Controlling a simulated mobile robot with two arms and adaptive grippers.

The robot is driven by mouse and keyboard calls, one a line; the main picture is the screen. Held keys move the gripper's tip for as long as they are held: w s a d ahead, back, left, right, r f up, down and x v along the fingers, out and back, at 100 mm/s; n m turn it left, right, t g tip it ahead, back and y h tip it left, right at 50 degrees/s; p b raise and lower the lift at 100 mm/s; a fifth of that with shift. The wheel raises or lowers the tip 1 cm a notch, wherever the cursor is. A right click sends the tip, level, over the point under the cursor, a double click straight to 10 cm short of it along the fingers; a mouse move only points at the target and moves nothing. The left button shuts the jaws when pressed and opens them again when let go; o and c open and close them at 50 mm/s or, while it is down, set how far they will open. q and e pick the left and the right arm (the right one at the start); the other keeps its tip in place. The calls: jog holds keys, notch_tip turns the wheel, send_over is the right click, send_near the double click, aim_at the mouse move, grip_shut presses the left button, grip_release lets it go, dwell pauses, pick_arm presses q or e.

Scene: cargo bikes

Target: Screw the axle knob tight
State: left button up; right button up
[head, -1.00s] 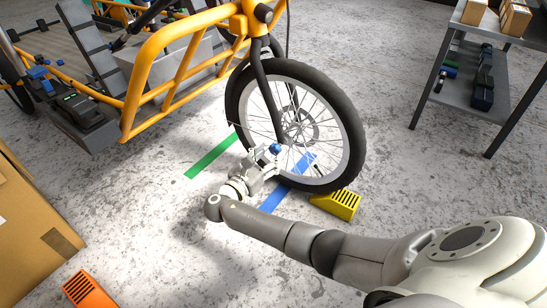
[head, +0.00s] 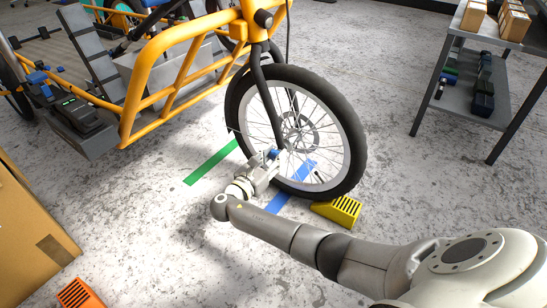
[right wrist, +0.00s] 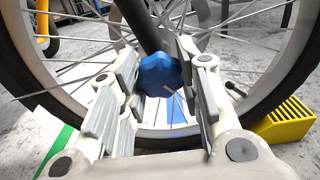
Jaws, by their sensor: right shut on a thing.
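The blue axle knob (right wrist: 160,74) is a lobed knob at the lower end of the dark fork leg (right wrist: 143,25), in front of the wheel. In the right wrist view it sits between the two fingers of my right gripper (right wrist: 158,80), which is shut on it. In the head view my right gripper (head: 273,160) reaches the hub side of the front wheel (head: 340,165), and the knob is mostly hidden by the fingers. My left gripper is not in view.
A yellow wheel chock (head: 338,211) stands by the tyre. An orange chock (head: 78,294) and a cardboard box (head: 30,225) are at the lower left. The yellow bike frame (head: 150,80) rises behind. A grey shelf (head: 475,100) stands at the right.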

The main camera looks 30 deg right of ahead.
jog(key=m+p, duration=0.1)
jog(key=m, duration=0.2)
jog(key=shift+p, duration=0.4)
jog(key=m, duration=0.5)
jog(key=shift+m, duration=0.4)
jog(key=m, duration=0.2)
jog(key=shift+f+m, duration=0.1)
jog(key=shift+m, duration=0.3)
jog(key=m, duration=0.2)
jog(key=shift+m+b, duration=0.35)
jog(key=shift+m, duration=0.05)
jog(key=m+b, duration=0.2)
jog(key=m, duration=0.3)
jog(key=shift+m, duration=0.3)
